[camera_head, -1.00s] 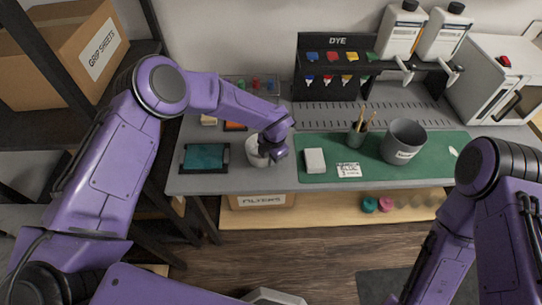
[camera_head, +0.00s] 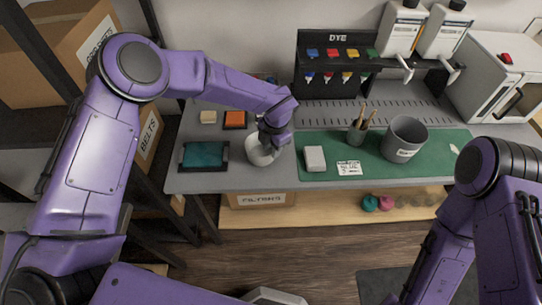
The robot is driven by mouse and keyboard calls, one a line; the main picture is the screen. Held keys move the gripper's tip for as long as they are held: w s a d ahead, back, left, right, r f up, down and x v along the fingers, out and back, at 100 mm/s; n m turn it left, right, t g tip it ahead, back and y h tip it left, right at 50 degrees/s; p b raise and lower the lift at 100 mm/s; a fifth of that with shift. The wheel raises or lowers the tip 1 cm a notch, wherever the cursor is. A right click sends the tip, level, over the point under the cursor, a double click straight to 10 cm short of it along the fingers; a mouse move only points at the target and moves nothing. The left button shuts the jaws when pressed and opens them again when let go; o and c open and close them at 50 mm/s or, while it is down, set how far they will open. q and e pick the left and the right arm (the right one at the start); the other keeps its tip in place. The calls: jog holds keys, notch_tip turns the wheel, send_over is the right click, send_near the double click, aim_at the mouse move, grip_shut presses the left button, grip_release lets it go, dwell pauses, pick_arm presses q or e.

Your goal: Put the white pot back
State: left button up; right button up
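The white pot (camera_head: 257,152) stands on the grey bench top, between the dark tray with the teal pad and the green mat. My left gripper (camera_head: 267,149) reaches down from above at the pot's right side and rim. Its fingers are small and partly hidden, so I cannot tell whether they are closed on the rim. My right arm comes in at the lower right. Its gripper is outside the picture.
A teal pad in a dark tray (camera_head: 204,156) lies left of the pot. A white block (camera_head: 315,158), a label card (camera_head: 349,168), a brush cup (camera_head: 357,134) and a grey bucket (camera_head: 404,139) stand on the green mat (camera_head: 440,165). The dye rack (camera_head: 337,66) is behind.

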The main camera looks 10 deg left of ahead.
pick_arm(q)
notch_tip(320, 180, up, 7)
jog(key=shift+s+d+f+b, duration=0.15)
jog(key=shift+s+d+b, duration=0.05)
jog(key=shift+d+b, duration=0.2)
